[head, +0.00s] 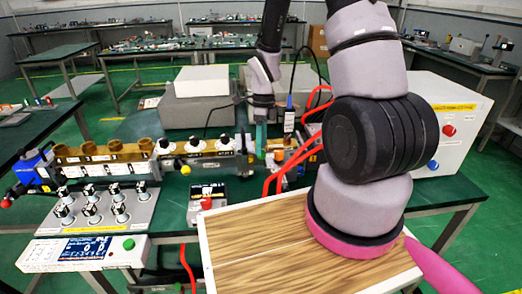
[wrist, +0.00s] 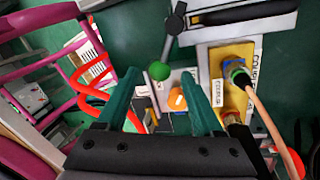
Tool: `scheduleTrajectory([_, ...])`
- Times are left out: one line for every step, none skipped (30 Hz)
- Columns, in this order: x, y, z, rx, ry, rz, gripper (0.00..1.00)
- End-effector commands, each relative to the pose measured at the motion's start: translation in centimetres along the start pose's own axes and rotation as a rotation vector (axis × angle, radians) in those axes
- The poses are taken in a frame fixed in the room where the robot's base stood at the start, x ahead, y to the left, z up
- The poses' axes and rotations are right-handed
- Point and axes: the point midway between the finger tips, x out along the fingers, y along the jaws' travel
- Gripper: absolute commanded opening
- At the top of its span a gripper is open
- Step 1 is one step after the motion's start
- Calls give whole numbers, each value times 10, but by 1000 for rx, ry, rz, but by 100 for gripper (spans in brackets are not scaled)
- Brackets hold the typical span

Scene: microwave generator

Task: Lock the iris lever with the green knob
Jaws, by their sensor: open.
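The green knob (wrist: 159,71) is a small round ball at the end of a dark iris lever (wrist: 170,45) in the wrist view. The lever runs up from the knob to a dark pivot. My gripper (wrist: 157,78) is open, with one teal finger on each side of the knob in the picture. I see no contact, and cannot tell how far the knob lies beyond the fingertips. In the head view my gripper (head: 260,138) points down over the bench line at its right part.
An orange knob (wrist: 178,99) sits just below the green one, between the fingers. A yellow plate with a cable connector (wrist: 238,78) stands close on the right. Red cables (head: 283,172) loop beside my gripper. A waveguide row (head: 105,153) extends left.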

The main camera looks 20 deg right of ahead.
Motion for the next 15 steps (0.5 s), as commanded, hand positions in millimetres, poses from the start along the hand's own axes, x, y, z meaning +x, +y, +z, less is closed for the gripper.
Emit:
scheduleTrajectory([8,0,-1,0,2,3,68])
scheduleTrajectory([12,0,-1,1,2,3,68])
scheduleTrajectory([16,0,-1,1,2,2,68])
scheduleTrajectory([18,0,-1,0,1,2,68])
scheduleTrajectory([20,0,0,0,1,1,68])
scheduleTrajectory([22,0,0,0,0,0,68])
scheduleTrajectory([24,0,0,0,0,0,68])
scheduleTrajectory([25,0,0,0,0,0,68])
scheduleTrajectory([25,0,0,0,0,0,68])
scheduleTrajectory([26,0,0,0,0,0,68])
scheduleTrajectory([26,0,0,0,0,0,68])
scheduleTrajectory([26,0,0,0,0,0,68])
scheduleTrajectory([26,0,0,0,0,-1,68])
scheduleTrajectory([26,0,0,0,0,-1,68])
scheduleTrajectory([26,0,0,0,0,-1,68])
